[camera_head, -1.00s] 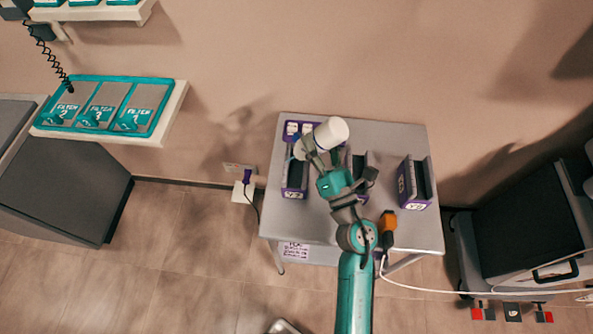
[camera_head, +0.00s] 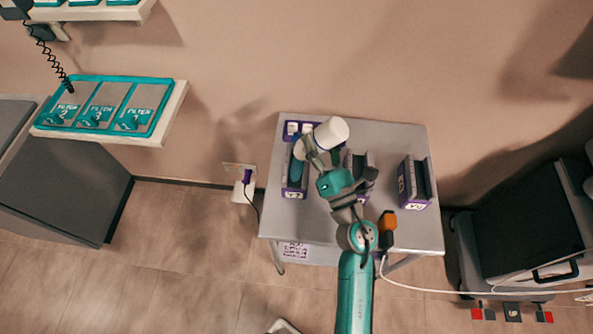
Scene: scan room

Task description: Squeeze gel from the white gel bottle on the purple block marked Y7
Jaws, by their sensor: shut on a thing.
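My gripper (camera_head: 317,152) is shut on the bottle. The purple block marked Y7 (camera_head: 292,193) stands on the table below and left of my gripper, with a dark channel on top. A blue gel strip (camera_head: 297,170) shows over that channel, under the bottle's lower end. Whether gel still touches the nozzle is too small to tell.
The grey table (camera_head: 390,140) also bears a middle block (camera_head: 358,162), partly hidden by my arm, and a right purple block (camera_head: 415,185). An orange-topped device (camera_head: 388,221) with a white cable is near the front edge.

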